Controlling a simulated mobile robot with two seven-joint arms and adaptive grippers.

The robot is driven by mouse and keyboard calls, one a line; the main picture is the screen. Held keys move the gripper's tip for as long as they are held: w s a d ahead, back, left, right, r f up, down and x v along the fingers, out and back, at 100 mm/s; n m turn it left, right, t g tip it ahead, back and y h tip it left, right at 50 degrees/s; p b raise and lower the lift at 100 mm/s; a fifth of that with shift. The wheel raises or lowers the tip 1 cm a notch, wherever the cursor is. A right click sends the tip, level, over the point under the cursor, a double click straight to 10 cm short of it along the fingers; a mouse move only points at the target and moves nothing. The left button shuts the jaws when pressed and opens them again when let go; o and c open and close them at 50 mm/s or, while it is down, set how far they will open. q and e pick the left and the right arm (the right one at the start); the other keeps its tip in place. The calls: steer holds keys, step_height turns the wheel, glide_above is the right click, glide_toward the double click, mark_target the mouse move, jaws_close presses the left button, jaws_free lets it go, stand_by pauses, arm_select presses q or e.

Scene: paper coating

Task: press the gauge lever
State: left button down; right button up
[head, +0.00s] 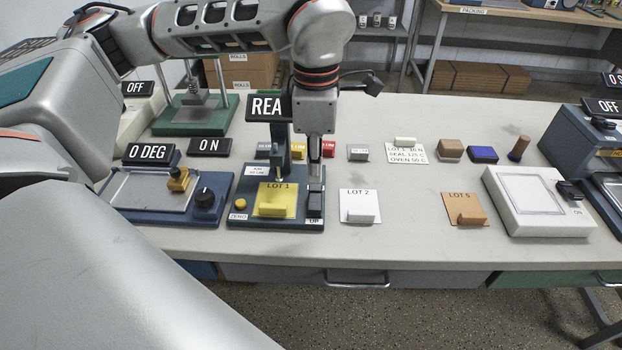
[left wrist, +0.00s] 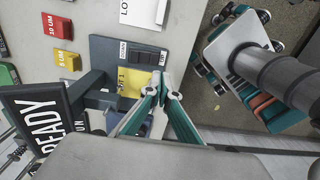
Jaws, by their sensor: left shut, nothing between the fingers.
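The gauge is a dark blue stand whose base (head: 240,212) holds a yellow LOT 1 sheet (head: 272,187) with a yellow block on it. Its sign reads "REA" in the head view, partly hidden by my arm, and "READY" in the left wrist view (left wrist: 38,122). The dark gauge lever (head: 315,205) is at the base's right side, above an "UP" label. My left gripper (head: 315,180) points down above the lever's rear part, shut and empty. Its fingertips (left wrist: 163,77) show near the yellow sheet in the left wrist view; contact cannot be told. My right gripper is not in view.
A blue hot-plate-like device (head: 145,215) with a knob stands left of the gauge. A white LOT 2 sheet (head: 358,194), an orange LOT 5 sheet (head: 457,200) and a white device (head: 530,222) lie to the right. Small coloured blocks stand behind. Bare table lies between the sheets.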

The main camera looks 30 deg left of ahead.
arm_select(q)
steer(key=r, duration=0.3)
steer(key=s+r, duration=0.1)
steer(key=r, duration=0.1)
steer(key=shift+d, duration=0.35)
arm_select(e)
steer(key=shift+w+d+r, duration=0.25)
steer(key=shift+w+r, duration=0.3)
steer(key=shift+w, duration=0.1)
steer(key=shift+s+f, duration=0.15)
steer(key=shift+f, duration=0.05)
arm_select(q)
steer(key=shift+s, duration=0.1)
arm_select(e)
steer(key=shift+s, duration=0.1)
